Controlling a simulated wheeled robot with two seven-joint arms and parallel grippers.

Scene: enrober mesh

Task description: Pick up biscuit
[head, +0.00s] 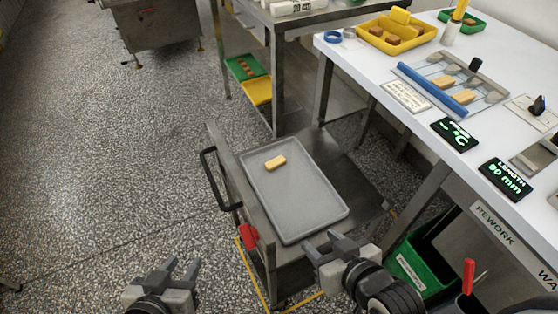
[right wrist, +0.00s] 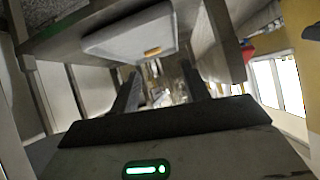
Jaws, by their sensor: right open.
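A small tan biscuit (head: 275,162) lies on the grey tray (head: 318,213) on top of the cart, near the tray's far left part. It also shows in the right wrist view (right wrist: 153,51) on the pale tray (right wrist: 110,42). My right gripper (head: 322,240) is open and empty, by the tray's near edge and well short of the biscuit. Its two dark fingers show apart in the right wrist view (right wrist: 165,92). My left gripper (head: 178,268) is at the lower left, away from the cart, with its fingers apart and nothing between them.
The cart has a black handle (head: 208,178) on its left. A white worktable (head: 380,62) at the right carries a yellow tray (head: 397,38), a blue roller (head: 432,88) and black displays. A green bin (head: 425,262) stands under it. The speckled floor at left is free.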

